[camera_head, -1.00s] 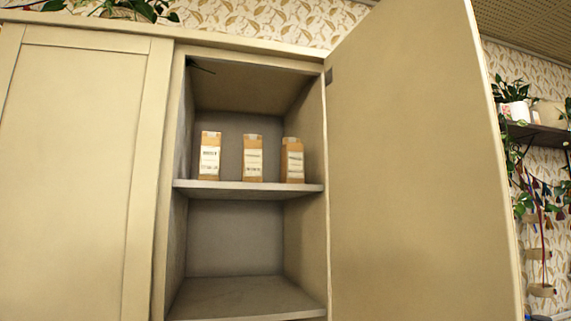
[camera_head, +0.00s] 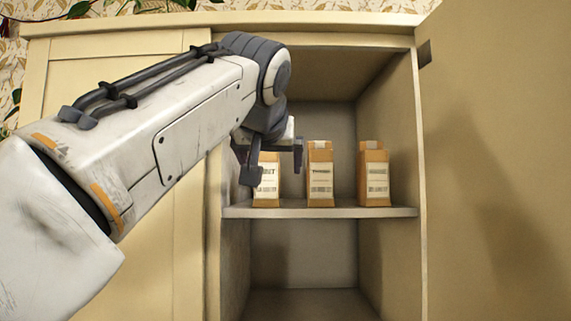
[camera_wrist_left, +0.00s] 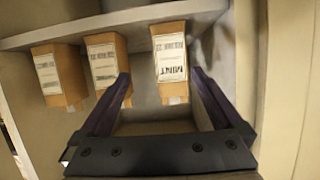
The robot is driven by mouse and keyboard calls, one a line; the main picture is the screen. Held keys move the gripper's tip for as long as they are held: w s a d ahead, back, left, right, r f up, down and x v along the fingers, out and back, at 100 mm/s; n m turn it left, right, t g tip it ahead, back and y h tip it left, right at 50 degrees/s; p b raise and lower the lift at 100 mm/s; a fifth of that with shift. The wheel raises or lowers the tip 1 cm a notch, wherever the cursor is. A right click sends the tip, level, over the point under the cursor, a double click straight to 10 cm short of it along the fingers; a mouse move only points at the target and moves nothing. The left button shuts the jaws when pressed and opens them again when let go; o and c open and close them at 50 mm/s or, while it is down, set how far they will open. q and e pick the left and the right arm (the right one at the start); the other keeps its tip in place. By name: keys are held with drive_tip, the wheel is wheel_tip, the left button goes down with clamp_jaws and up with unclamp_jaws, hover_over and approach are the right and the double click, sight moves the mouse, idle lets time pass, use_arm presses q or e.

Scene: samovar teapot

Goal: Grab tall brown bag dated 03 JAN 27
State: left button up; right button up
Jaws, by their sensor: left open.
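Three tall brown bags with white labels stand upright in a row on the cabinet shelf: a left bag (camera_head: 267,180), a middle bag (camera_head: 320,175) and a right bag (camera_head: 373,175). The dates are too small to read. My left gripper (camera_head: 274,165) is open in front of the left bag and partly hides it. The left wrist view looks upside down; there the bag whose label seems to read MINT (camera_wrist_left: 170,52) lies ahead between the open fingers (camera_wrist_left: 160,76). The middle bag (camera_wrist_left: 105,62) and right bag (camera_wrist_left: 58,75) are left of them. I cannot tell any contact.
The bags' shelf (camera_head: 330,212) has a front edge below the gripper. The cabinet's side wall (camera_head: 400,130) stands right of the bags, and an open door (camera_head: 500,170) extends further right. The lower compartment (camera_head: 305,255) looks empty.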

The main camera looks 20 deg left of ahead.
sight(265, 159)
use_arm(q)
drive_tip(key=r, duration=0.1)
drive_tip(key=a+r, duration=0.1)
drive_tip(key=r, duration=0.1)
drive_tip(key=shift+w+a+n+t+y, duration=0.25)
drive_tip(key=shift+w+n+t+y, duration=0.05)
drive_tip(key=shift+n, duration=0.1)
drive_tip(key=x, duration=0.2)
drive_tip(key=p+x, duration=0.1)
drive_tip(key=shift+w+a+f, duration=0.1)
drive_tip(key=shift+w+a, duration=0.2)
drive_tip(key=shift+a, duration=0.1)
drive_tip(key=shift+w+a+f, duration=0.1)
drive_tip(key=shift+w, duration=0.2)
drive_tip(key=p+x, duration=0.2)
drive_tip(key=x, duration=0.2)
drive_tip(key=shift+p, duration=0.3)
drive_tip(key=shift+w+f, duration=0.25)
drive_tip(key=shift+w, duration=0.4)
drive_tip(key=c, duration=1.3)
drive_tip(key=shift+c, duration=0.9)
drive_tip(key=shift+r, duration=0.1)
